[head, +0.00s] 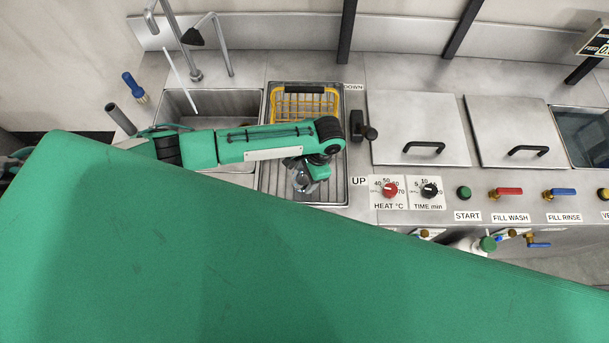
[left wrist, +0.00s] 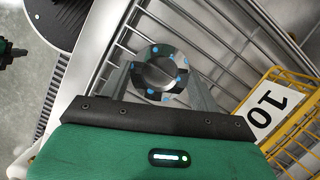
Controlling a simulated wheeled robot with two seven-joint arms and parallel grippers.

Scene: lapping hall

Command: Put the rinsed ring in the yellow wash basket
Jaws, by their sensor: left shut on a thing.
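My left gripper (head: 303,184) is over the slatted metal rack, in front of the yellow wash basket (head: 281,106). In the left wrist view the gripper (left wrist: 160,82) is shut on a dark grey metal ring (left wrist: 143,75) with blue spots. The ring lies between the two fingers, with the rack's bars behind it. The basket is of yellow wire with a black handle and stands on the far part of the rack. Its edge and a white tag reading 10 (left wrist: 262,110) show at the right of the left wrist view. My right gripper is not in view.
A sink (head: 235,103) with a tap lies left of the rack. A black lever (head: 363,129) stands right of it, between DOWN and UP labels. Two closed lids (head: 415,120) with black handles and a row of knobs and valves lie further right.

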